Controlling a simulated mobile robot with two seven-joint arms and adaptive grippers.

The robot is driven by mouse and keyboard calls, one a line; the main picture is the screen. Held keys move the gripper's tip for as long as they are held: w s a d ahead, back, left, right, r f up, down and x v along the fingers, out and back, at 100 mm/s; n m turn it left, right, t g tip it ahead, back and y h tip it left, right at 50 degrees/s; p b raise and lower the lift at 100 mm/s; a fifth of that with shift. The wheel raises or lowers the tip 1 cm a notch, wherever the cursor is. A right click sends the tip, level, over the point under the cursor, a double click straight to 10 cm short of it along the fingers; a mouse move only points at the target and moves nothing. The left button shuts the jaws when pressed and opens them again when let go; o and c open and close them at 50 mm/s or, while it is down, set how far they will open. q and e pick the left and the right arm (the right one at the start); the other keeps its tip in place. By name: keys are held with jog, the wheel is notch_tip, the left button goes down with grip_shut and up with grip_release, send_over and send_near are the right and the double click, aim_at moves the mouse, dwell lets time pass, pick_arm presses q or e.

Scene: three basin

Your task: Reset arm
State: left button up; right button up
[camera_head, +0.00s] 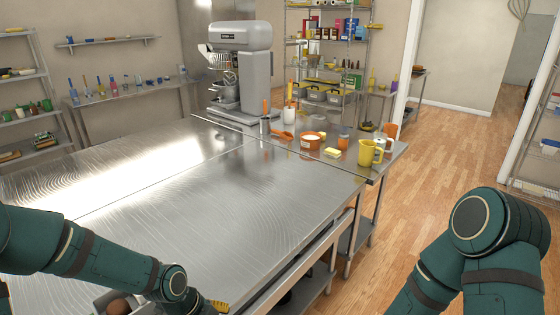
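My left arm (100,262) comes in from the left and reaches across the near left part of the steel table (190,225). It bends at a joint near the bottom edge, and its gripper is not visible. My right arm (480,245) is bent at the lower right, over the wooden floor and apart from the table. Its gripper is also out of the picture.
A grey stand mixer (240,70) stands at the table's back. A yellow jug (367,152), an orange bowl (311,140) and utensils stand at the far right end. A grey item with something brown (118,306) is partly cut off below. The table's middle is clear.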

pick_arm(q)
jog(key=s+d+f+n+b, duration=0.2)
jog(key=f+n, duration=0.6)
jog(key=n, duration=0.4)
jog(key=s+d+f+n+t+b, duration=0.1)
jog(key=s+d+f+n+b, duration=0.1)
jog(key=s+f+n, duration=0.3)
jog(key=shift+s+d+f+n+b, duration=0.15)
jog(key=shift+d+f+n+b, duration=0.4)
jog(key=shift+f+n, duration=2.1)
jog(key=shift+d+r+n, duration=0.15)
jog(key=shift+r+n, duration=0.6)
